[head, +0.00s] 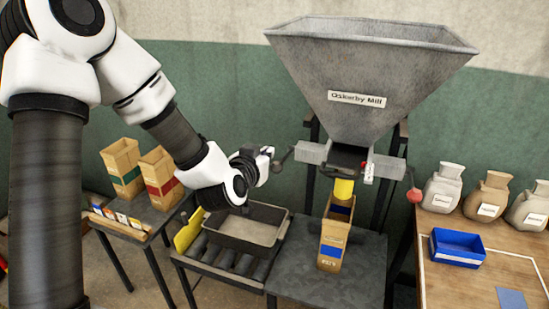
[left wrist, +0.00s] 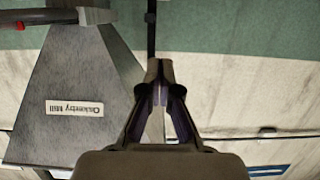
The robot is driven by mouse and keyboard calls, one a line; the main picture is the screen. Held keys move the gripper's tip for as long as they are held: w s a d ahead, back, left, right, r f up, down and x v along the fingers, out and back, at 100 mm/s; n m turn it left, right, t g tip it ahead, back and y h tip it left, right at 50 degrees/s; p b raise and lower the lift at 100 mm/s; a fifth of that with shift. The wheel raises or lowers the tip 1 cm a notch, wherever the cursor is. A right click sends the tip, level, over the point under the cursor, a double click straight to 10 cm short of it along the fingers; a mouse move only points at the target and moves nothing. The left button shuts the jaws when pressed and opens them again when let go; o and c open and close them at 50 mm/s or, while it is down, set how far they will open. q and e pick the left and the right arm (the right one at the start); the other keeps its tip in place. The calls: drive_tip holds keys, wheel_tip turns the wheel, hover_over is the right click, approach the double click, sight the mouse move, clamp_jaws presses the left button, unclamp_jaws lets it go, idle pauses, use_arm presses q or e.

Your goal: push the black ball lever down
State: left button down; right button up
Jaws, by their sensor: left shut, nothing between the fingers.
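The black ball lever (head: 278,166) sticks out on the left side of the mill's outlet, its dark ball at the lower left end of a short rod. My left gripper (head: 267,153) is shut and empty, just to the upper left of the ball. I cannot tell whether it touches the ball. In the left wrist view the shut fingers (left wrist: 160,70) have nothing between them. The grey mill hopper (head: 370,70) with the "Oskerby Mill" label stands above the outlet. It shows upside down in the left wrist view (left wrist: 75,130). My right gripper is not in view.
A red ball (head: 414,195) hangs on the outlet's right side. A grey tray (head: 243,240) sits on rollers at left. Sacks (head: 443,185) and a blue bin (head: 457,247) are on the right table.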

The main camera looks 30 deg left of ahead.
use_arm(q)
drive_tip(key=p, duration=0.2)
hover_over(274, 171)
drive_tip(key=f, duration=0.1)
wheel_tip(274, 171, down, 5)
drive_tip(key=shift+d+r+p, duration=0.1)
drive_tip(key=shift+r+p, duration=0.05)
drive_tip(key=shift+p, duration=0.15)
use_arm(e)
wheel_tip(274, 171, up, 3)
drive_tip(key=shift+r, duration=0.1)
